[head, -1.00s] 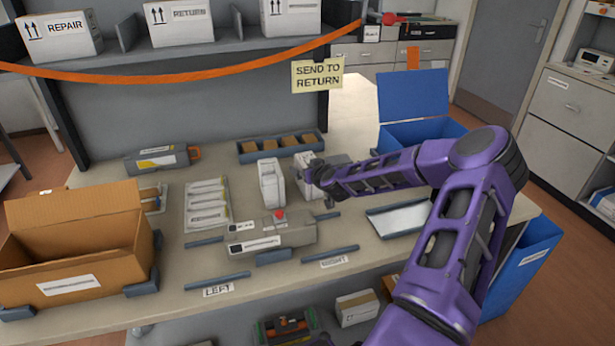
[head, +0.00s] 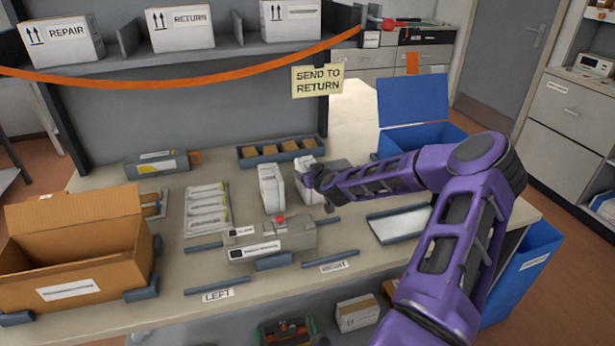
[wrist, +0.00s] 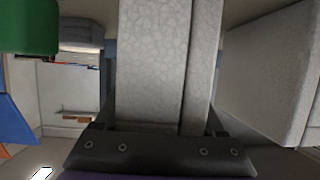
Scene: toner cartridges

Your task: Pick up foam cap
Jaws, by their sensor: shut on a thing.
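One white foam cap (head: 303,192) is near the back middle of the table in the head view, partly hidden by my gripper (head: 312,180). In the wrist view this grey-white, speckled foam cap (wrist: 152,65) fills the space between the fingers, and my gripper (wrist: 160,128) is shut on it. I cannot tell whether its bottom touches the table. A second white foam cap (head: 270,187) stands upright just to the left in the head view. A similar pale block (wrist: 268,70) shows beside the right finger in the wrist view.
A grey toner unit (head: 270,240) with a red knob lies in front. A blue-grey tray (head: 318,152) of brown blocks is behind. An open cardboard box (head: 75,245) is at left, a blue bin (head: 420,138) at back right, and a shallow tray (head: 400,224) at right.

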